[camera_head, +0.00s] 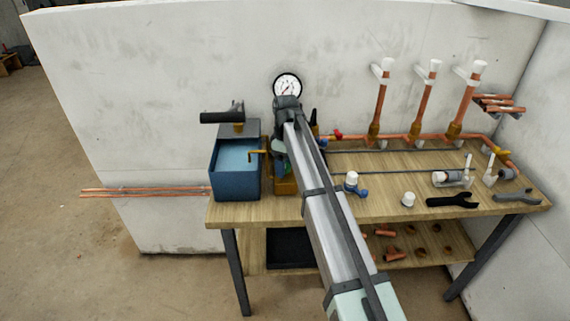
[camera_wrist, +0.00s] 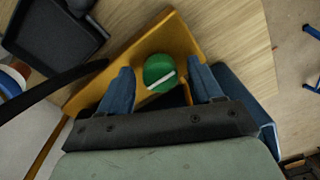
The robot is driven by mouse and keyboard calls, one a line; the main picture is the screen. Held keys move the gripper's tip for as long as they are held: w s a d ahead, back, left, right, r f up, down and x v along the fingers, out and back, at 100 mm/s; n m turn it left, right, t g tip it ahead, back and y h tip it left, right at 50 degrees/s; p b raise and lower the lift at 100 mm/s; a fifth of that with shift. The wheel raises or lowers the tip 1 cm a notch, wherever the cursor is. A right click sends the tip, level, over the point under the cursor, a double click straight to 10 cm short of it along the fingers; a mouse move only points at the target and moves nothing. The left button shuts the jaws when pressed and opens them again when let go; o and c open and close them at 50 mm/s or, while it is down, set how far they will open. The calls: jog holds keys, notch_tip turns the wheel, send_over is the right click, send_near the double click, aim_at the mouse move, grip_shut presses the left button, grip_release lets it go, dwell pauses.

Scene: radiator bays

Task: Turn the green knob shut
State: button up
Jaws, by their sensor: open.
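The green knob (camera_wrist: 159,70) is round with a white bar across its lower part, and the bar slants up to the right in the wrist view. It sits by an orange-yellow stand (camera_wrist: 185,40). My gripper (camera_wrist: 160,72) is open, with one blue finger on each side of the knob. Gaps show between the fingers and the knob, so it is not gripped.
A blue tank (camera_head: 235,188) stands left of the stand on the wooden bench (camera_head: 390,212). A gauge (camera_head: 288,86) is behind. A blue-handled valve (camera_head: 353,184), a white cap (camera_head: 408,200) and a dark wrench (camera_head: 452,201) lie to the right. Copper pipes (camera_head: 417,110) rise along the wall.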

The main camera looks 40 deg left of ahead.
jog(key=shift+c, duration=0.2)
jog(key=c, duration=1)
jog(key=shift+m, duration=0.3)
jog(key=m, duration=0.3)
jog(key=shift+m, duration=0.4)
jog(key=m, duration=0.4)
jog(key=shift+m, duration=0.3)
jog(key=m, duration=0.4)
jog(key=shift+y, duration=0.3)
jog(key=shift+m, duration=2.4)
